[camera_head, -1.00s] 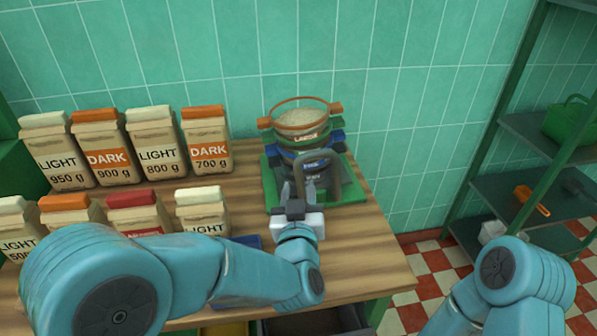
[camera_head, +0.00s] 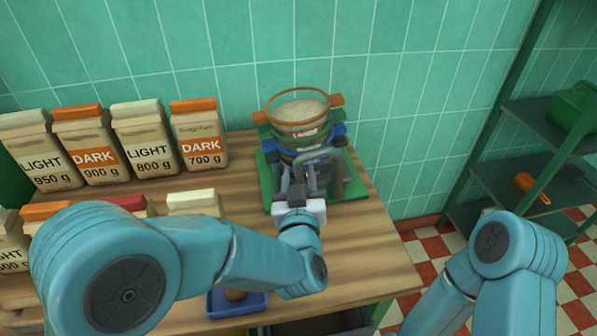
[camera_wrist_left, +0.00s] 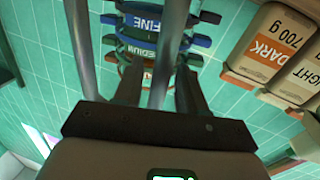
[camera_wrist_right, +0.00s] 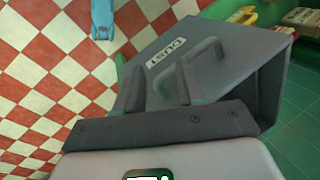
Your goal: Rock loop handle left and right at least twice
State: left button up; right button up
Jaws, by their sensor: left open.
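A stack of ring sieves, orange (camera_head: 299,112), green and blue, stands on a green base (camera_head: 266,182) on the table. A grey loop handle (camera_head: 338,157) rises at the front of the stack. My left gripper (camera_head: 297,172) is in front of the stack, beside the handle. In the left wrist view its fingers (camera_wrist_left: 157,90) are apart, with a grey bar (camera_wrist_left: 169,45) between them; contact cannot be told. My right gripper (camera_wrist_right: 160,88) shows only in its wrist view, fingers apart, over a grey bin (camera_wrist_right: 240,75) marked DUST with a grey handle.
Labelled paper bags (camera_head: 150,138) stand in rows on the left of the table. A blue tray (camera_head: 222,305) lies at the front edge, under my left arm. A green rack (camera_head: 535,165) stands at the right. Table right of the gripper is clear.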

pick_arm(q)
jog(key=shift+s+r, duration=0.1)
jog(key=shift+r, duration=0.05)
grip_shut()
jog(key=shift+d+r+m+p, duration=0.6)
jog(key=shift+d+m+p, duration=0.25)
jog(key=shift+p, duration=0.35)
jog(key=shift+w+d+f+m+g+p, duration=0.1)
jog(key=shift+w+d+m+g+p, duration=0.25)
jog(key=shift+d+m, duration=0.3)
grip_release()
jog(key=shift+s, duration=0.1)
